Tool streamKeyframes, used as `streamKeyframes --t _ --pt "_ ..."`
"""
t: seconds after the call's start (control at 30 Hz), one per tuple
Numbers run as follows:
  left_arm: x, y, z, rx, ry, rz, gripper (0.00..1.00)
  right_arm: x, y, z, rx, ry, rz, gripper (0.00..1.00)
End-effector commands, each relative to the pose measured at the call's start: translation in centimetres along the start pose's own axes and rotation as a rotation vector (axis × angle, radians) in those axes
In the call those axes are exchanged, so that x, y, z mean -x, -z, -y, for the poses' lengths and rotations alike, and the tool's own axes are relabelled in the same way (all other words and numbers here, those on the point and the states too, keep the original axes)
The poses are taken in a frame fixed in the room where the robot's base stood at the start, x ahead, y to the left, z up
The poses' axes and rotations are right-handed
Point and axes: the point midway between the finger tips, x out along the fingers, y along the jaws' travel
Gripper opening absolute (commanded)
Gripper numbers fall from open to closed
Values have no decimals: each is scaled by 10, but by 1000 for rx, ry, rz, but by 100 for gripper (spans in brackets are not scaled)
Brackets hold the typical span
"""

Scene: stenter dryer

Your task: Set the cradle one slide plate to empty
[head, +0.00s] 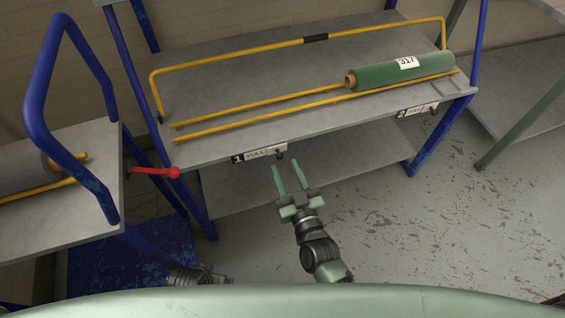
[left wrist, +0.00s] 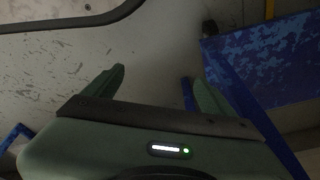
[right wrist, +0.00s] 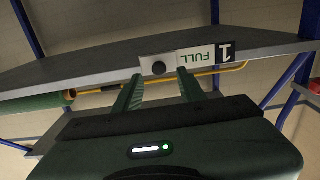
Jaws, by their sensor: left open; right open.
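The cradle one slide plate (head: 276,149) is on the shelf's front edge, beside the black "1" and the word "FULL" (head: 255,154). A dark knob (head: 280,155) sits on it. The right wrist view shows the label upside down, with the plate (right wrist: 150,56) and the round knob (right wrist: 158,67) ahead of the fingers. My right gripper (head: 284,164) is open and empty, just in front of the knob, which appears between its fingertips. Contact cannot be told. My left gripper (left wrist: 158,76) is open and empty over the floor. In the head view it is mostly hidden.
A green roll (head: 402,73) marked 317 lies on the yellow rails at the shelf's right, above a label "2 FULL" (head: 416,109). A red-knobbed lever (head: 173,172) juts out at left, near a blue frame (head: 109,205). Floor at right is clear.

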Motion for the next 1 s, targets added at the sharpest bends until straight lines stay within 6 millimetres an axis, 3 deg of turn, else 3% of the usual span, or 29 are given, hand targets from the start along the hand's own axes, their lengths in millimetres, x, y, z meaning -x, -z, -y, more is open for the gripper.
streamKeyframes --t 0.23,0.57,0.6,0.73,1.0 --pt "13 10 1 2 1 -10 86 -32 -1 0 0 0 1 40" --pt "17 12 1 2 2 -11 86 -38 -2 0 0 1 4 40" --pt "17 12 1 2 1 -11 86 -38 -2 0 0 1 4 38" --pt "17 12 1 2 2 -11 86 -38 -2 0 0 1 4 2" --pt "17 12 1 2 2 -12 86 -38 -2 0 0 1 4 0"
